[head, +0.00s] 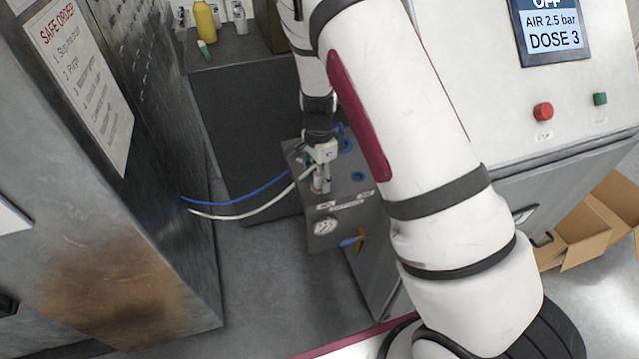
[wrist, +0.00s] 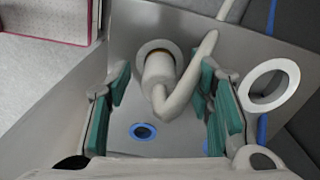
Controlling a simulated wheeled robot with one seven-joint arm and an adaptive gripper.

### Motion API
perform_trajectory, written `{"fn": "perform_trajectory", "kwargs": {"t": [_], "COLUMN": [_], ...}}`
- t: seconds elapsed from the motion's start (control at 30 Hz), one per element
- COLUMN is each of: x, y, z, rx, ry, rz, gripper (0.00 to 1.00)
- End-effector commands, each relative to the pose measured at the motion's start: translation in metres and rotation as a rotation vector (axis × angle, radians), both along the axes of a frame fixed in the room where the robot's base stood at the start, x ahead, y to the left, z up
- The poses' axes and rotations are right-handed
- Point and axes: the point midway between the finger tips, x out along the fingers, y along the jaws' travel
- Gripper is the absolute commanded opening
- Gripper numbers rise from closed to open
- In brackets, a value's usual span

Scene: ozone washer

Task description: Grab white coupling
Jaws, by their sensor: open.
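The white coupling (wrist: 158,68) sits in a round white collar on the grey metal panel, with a white hose (wrist: 190,72) curving off it up and to the right. My gripper (wrist: 163,108) is open, its teal pads on either side of the coupling in the wrist view, with gaps between pads and coupling. The white hose end overlaps the right pad in the picture; I cannot tell whether they touch. In the head view my gripper (head: 321,185) points down at the top of the grey box (head: 345,215); the coupling is mostly hidden there.
A blue-ringed port (wrist: 143,131) lies near the coupling, and a loose-looking white ring (wrist: 249,97) is at right. A blue hose (head: 245,198) and the white hose run to the steel cabinet (head: 130,200). A yellow bottle (head: 204,20) stands behind.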

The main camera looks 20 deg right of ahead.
Motion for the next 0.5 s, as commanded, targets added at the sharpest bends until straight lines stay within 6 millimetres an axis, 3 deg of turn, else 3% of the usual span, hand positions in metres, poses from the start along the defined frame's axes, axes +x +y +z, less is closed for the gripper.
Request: {"fn": "perform_trajectory", "kwargs": {"t": [0.07, 0.3, 0.5], "x": [0.0001, -0.0001, 0.0001], "y": [0.0000, 0.0001, 0.0001], "z": [0.0001, 0.0002, 0.0004], "rx": [0.000, 0.000, 0.000], "ry": [0.000, 0.000, 0.000], "rz": [0.000, 0.001, 0.001], "gripper": [0.48, 0.00, 0.00]}}
